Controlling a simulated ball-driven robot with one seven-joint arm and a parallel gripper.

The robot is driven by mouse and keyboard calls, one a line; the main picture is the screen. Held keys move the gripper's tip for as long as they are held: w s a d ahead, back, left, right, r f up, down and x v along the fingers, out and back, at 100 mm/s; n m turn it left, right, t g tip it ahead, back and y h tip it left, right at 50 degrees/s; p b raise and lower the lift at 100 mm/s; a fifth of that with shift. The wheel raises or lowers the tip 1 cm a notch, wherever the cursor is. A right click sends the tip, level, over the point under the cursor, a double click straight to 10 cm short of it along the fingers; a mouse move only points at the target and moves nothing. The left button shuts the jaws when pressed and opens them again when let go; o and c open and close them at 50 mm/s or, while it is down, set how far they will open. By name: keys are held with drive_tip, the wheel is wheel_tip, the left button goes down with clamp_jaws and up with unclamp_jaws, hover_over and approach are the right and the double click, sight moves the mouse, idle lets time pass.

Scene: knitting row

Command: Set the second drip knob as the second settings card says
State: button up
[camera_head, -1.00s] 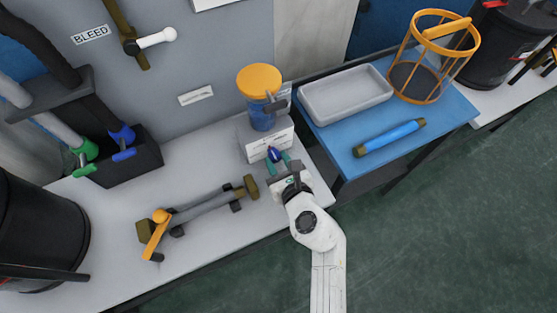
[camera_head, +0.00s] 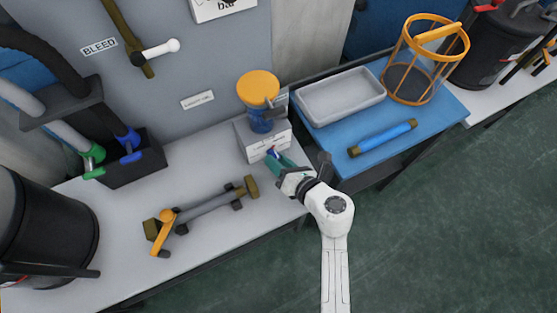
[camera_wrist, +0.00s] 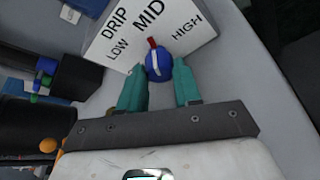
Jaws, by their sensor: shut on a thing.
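The drip knob (camera_wrist: 158,60) is round and blue, with a red and white pointer, on a white panel (camera_wrist: 100,45) marked DRIP, LOW, MID and HIGH. In the wrist view its pointer is toward MID. My gripper (camera_wrist: 158,72) has its teal fingers on either side of the knob, shut on it. In the head view my gripper (camera_head: 276,158) is at the front of the white drip box (camera_head: 250,142) and hides part of the knob. The box stands under an orange-lidded blue jar (camera_head: 260,115). I cannot make out a settings card.
A grey pipe with an orange-handled valve (camera_head: 205,208) lies on the bench left of my gripper. A grey tray (camera_head: 340,97), a blue cylinder (camera_head: 382,138) and an orange cage (camera_head: 425,60) are on the blue table at right. Hoses stand in a black holder (camera_head: 130,165).

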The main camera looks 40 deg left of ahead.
drive_tip(key=shift+w+m, duration=0.1)
drive_tip(key=shift+m, duration=0.2)
idle(0.4)
drive_tip(key=o, duration=1)
drive_tip(key=shift+o, duration=0.2)
drive_tip(key=p+v, duration=0.2)
drive_tip(key=v, duration=0.9)
drive_tip(key=shift+w+f, duration=0.1)
drive_tip(key=shift+f, duration=0.1)
